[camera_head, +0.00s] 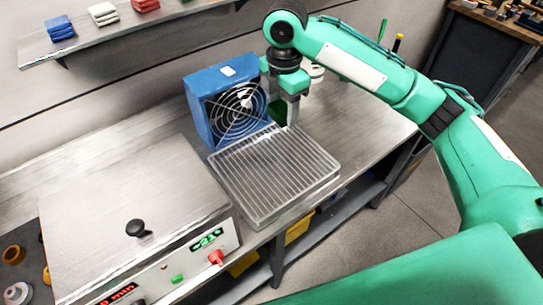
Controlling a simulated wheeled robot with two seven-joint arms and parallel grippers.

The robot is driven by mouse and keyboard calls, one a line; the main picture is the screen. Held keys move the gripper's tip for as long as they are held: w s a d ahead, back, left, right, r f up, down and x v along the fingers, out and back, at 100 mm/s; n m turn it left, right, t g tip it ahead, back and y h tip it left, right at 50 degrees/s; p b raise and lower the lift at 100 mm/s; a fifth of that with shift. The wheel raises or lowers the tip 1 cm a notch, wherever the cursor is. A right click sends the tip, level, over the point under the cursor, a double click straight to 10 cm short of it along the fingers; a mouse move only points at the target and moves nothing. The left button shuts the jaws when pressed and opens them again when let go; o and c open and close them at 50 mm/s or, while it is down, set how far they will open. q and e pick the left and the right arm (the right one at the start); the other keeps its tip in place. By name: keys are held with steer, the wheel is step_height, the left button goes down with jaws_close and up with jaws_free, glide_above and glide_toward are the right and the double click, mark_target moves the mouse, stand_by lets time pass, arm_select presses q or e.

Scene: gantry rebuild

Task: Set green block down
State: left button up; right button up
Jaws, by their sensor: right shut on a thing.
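My right gripper (281,106) points down beside the blue fan box, above the back end of the wire rack. It is shut on the green block (277,114), which shows only in part between the fingers. I cannot tell whether the block touches the rack or table below. The wire rack (270,180) lies on the steel bench in front of the fan and looks empty. My left gripper is not in view.
The blue fan box (206,112) stands close to the left of my right gripper. A steel machine (130,190) with a black knob fills the left of the bench. A wall shelf (120,30) holds coloured stacks. Bare bench (365,125) lies to the right.

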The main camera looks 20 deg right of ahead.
steer(key=p, duration=0.3)
glide_above(280, 168)
step_height(280, 168, down, 15)
steer(key=shift+r, duration=0.2)
steer(key=shift+f+p, duration=0.6)
steer(key=shift+f, duration=1.8)
steer(key=shift+f, duration=0.1)
steer(key=o, duration=1.1)
steer(key=shift+w+r, duration=0.1)
steer(key=shift+r, duration=0.4)
step_height(280, 168, up, 11)
steer(key=b, duration=0.3)
steer(key=shift+r, duration=0.1)
